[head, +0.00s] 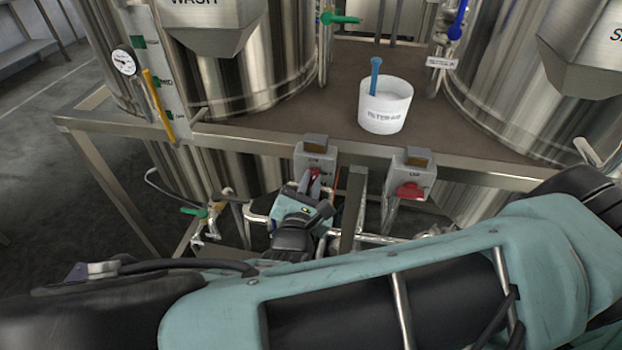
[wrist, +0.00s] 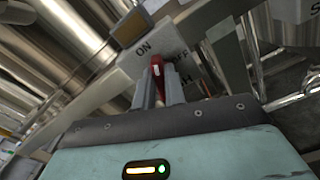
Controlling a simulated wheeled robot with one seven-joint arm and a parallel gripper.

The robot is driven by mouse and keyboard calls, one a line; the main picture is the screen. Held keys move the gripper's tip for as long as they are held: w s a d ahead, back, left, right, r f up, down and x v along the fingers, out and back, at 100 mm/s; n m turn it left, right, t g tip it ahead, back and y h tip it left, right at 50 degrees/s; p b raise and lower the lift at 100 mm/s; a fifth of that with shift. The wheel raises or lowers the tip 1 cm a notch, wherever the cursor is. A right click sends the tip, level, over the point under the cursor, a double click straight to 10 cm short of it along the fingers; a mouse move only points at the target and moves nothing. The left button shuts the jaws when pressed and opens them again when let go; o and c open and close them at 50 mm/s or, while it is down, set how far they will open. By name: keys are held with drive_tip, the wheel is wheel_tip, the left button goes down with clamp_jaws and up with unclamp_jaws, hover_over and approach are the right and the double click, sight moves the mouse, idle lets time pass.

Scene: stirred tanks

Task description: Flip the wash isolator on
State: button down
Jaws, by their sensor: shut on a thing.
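The wash isolator is a small grey box (head: 315,154) on the front rail of the bench, below the tank marked WASH (head: 215,25). Its red handle (head: 314,176) is between the fingers of my gripper (head: 308,184). In the wrist view the box (wrist: 158,50) shows the words ON and OFF, and the red handle (wrist: 157,68) stands between my fingertips (wrist: 160,88). My gripper is shut on the handle. The fingers hide the handle's lower part, and I cannot tell its exact setting.
A second grey isolator (head: 413,160) with a red handle (head: 410,190) sits to the right on the same rail. A white tub (head: 385,108) holding a blue tool (head: 375,75) stands on the bench top (head: 330,90). A green-handled valve (head: 195,211) and pipes lie at lower left.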

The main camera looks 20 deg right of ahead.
drive_tip(key=shift+n+p, duration=1.3)
drive_tip(key=shift+n, duration=0.9)
drive_tip(key=shift+a, duration=0.1)
drive_tip(key=c, duration=1.5)
unclamp_jaws()
drive_tip(key=shift+o, duration=0.2)
drive_tip(key=v, duration=1.7)
drive_tip(key=shift+s+p, duration=0.15)
drive_tip(key=shift+p, duration=0.25)
drive_tip(key=shift+a, duration=0.1)
